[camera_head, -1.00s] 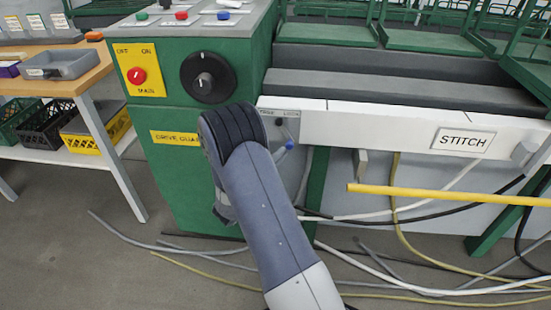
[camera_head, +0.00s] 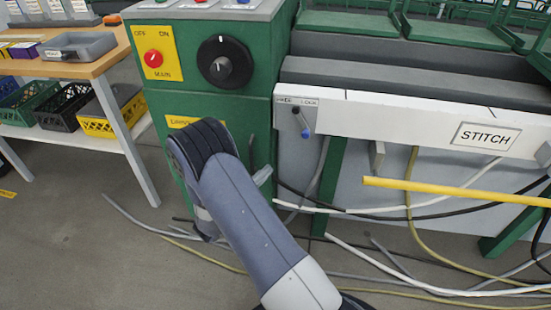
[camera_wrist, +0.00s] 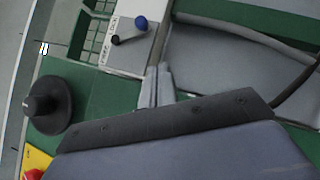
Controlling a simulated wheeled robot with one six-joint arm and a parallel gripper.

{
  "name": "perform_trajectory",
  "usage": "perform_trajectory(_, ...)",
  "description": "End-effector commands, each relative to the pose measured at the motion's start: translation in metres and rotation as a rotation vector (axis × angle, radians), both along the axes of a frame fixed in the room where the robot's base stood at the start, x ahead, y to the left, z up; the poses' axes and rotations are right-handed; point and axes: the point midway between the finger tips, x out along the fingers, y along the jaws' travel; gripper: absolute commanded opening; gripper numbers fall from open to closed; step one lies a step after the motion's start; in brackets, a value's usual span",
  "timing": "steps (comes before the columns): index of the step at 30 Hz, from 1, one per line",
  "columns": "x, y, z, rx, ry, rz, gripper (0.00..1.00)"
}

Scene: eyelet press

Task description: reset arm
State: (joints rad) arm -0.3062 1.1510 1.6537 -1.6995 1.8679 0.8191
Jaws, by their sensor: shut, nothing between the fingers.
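My gripper (camera_wrist: 158,86) shows in the wrist view with its two grey fingers together and nothing between them. In the head view my arm reaches up from the bottom middle, and its links hide most of the gripper. The green press cabinet (camera_head: 262,120) stands behind the arm. A FREE/LOCK lever with a blue knob (camera_head: 306,132) sits on a grey plate right of the arm, apart from it. The blue knob also shows above the fingers in the wrist view (camera_wrist: 140,23).
A black dial (camera_head: 225,63) and red MAIN switch (camera_head: 153,59) are on the cabinet front. A yellow bar (camera_head: 450,191) juts in at right. Cables (camera_head: 420,285) lie on the floor. A wooden-topped bench (camera_head: 85,68) stands left. Open floor (camera_head: 75,220) lies at lower left.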

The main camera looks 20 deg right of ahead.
Motion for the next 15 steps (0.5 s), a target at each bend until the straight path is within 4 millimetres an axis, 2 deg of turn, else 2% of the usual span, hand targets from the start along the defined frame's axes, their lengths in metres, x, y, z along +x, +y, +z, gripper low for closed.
perform_trajectory(4,-0.004,0.0106,-0.0051,0.0,0.0,0.001,0.0)
perform_trajectory(15,-0.005,0.0124,-0.0065,0.0,0.0,-0.001,0.0)
